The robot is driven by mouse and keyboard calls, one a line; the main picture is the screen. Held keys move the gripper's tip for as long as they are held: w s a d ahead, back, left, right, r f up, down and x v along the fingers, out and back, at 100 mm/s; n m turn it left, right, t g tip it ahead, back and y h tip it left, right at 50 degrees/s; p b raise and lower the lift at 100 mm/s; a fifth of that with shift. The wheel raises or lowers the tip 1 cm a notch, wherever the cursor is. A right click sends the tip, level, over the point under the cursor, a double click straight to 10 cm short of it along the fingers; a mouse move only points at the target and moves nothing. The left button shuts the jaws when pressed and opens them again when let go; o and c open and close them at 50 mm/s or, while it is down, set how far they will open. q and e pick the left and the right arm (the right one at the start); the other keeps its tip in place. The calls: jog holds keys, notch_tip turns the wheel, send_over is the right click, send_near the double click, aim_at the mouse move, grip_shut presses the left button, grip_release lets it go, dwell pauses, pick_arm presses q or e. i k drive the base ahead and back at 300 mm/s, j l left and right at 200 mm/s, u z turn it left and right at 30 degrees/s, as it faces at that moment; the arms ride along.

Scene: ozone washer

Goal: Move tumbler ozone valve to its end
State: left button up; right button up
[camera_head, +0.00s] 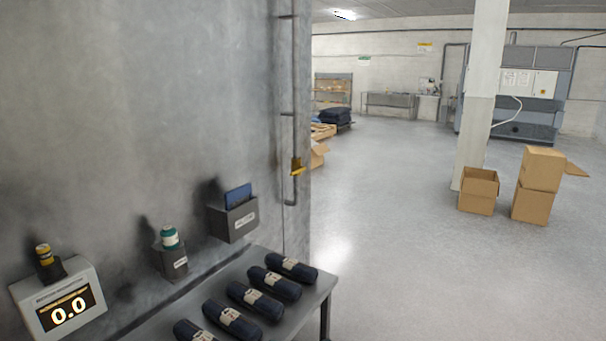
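A small yellow valve handle (297,169) sits on a thin vertical pipe (295,80) near the right edge of the grey wall. I take it to be the ozone valve, but no readable label marks it. The handle is small here, and its exact angle is hard to tell. The pipe bends towards the wall just below it. Neither of my grippers shows in the head view, and nothing touches the handle.
A metal table (322,286) with several dark rolled bundles stands below the wall. A display box (60,302) reading 0.0, a small holder (173,262) and a grey wall box (234,219) are to the left. Open floor (400,250) lies right, with cardboard boxes (535,187) and a pillar (480,100).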

aim_at(302, 168)
jog(key=i+l, duration=0.5)
jog(key=i, duration=0.2)
jog(key=i+l+u, duration=0.1)
jog(key=i+l, duration=0.35)
jog(key=i, duration=0.3)
jog(key=i+l, duration=0.55)
jog(key=i, duration=0.15)
jog(key=j+u, duration=0.05)
